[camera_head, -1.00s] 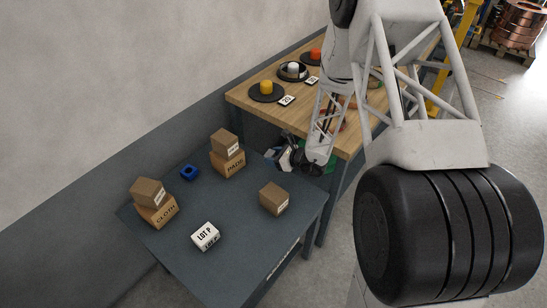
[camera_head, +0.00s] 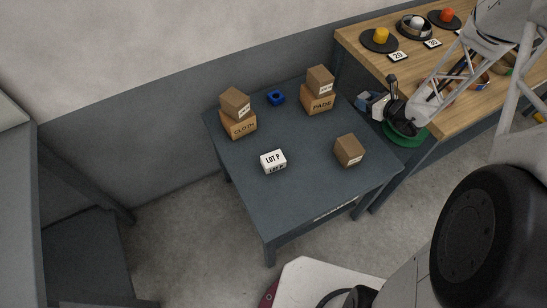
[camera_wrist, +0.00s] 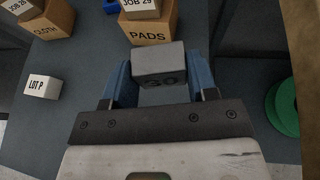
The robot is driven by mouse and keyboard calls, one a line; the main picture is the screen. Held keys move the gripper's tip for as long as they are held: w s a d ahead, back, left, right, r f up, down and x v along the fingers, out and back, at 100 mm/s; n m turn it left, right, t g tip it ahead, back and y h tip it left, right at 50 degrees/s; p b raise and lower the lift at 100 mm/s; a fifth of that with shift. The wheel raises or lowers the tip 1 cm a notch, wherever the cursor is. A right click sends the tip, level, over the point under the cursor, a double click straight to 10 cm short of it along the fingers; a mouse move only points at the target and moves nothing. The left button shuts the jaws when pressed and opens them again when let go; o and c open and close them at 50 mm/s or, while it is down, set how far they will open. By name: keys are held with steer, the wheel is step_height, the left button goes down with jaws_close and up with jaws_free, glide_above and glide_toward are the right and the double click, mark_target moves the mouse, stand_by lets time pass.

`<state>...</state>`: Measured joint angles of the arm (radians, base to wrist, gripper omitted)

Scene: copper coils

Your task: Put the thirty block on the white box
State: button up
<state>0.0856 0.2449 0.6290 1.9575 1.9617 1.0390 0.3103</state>
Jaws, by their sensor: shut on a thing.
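My gripper (camera_wrist: 160,62) is shut on a grey block (camera_wrist: 160,58) with a dark "30" on the face toward the wrist camera. In the head view my gripper (camera_head: 371,104) is near the back right corner of the dark table, beside the wooden bench; the held block is small and hard to make out there. The white box (camera_head: 273,161), marked "LOT P", sits on the dark table toward the front left, apart from the gripper. It also shows at the left of the wrist view (camera_wrist: 41,87). Its visible top is bare.
The dark table (camera_head: 300,205) also carries stacked boxes marked CLOTH (camera_head: 239,125) and PADS (camera_head: 318,99), a blue piece (camera_head: 275,97) and a lone brown box (camera_head: 349,150). The wooden bench (camera_head: 375,62) holds discs with coloured pieces. A green disc (camera_wrist: 284,108) is at right.

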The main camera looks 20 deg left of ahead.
steer(key=s+a+n+g+y, duration=0.1)
steer(key=s+a+n+g, duration=0.3)
steer(key=s, duration=0.9)
steer(key=s+a+n+g+y, duration=0.1)
steer(key=s+a, duration=0.6)
steer(key=s, duration=0.5)
steer(key=s+a+n+g, duration=0.25)
steer(key=s+a, duration=0.25)
steer(key=s, duration=0.8)
steer(key=shift+m, duration=0.25)
steer(key=shift+w+f, duration=0.2)
steer(key=shift+f, duration=2.3)
glide_above(278, 159)
steer(key=shift+f, duration=0.75)
steer(key=shift+s+f, duration=0.1)
steer(key=shift+f, duration=1.65)
